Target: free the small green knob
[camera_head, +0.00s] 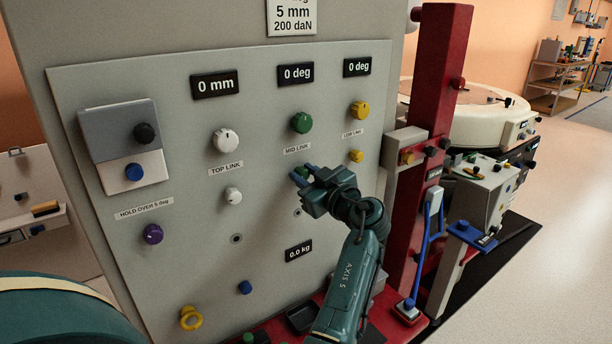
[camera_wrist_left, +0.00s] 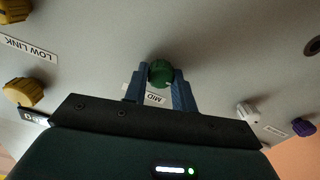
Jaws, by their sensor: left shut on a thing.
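The small green knob (camera_wrist_left: 160,73) sits on the grey panel under the MID LINK label (camera_head: 297,149). My left gripper (camera_wrist_left: 160,88) is shut on it, with one blue finger on each side. In the head view my left gripper (camera_head: 303,175) reaches the panel and covers most of the small knob, so little of it shows there. The large green knob (camera_head: 302,123) is above the label, clear of the gripper. My right gripper is not in view.
On the panel are a large white knob (camera_head: 226,140), a small white knob (camera_head: 233,196), a large yellow knob (camera_head: 360,110), a small yellow knob (camera_head: 356,156) and a purple knob (camera_head: 153,234). A red column (camera_head: 440,80) stands to the right. Open floor lies far right.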

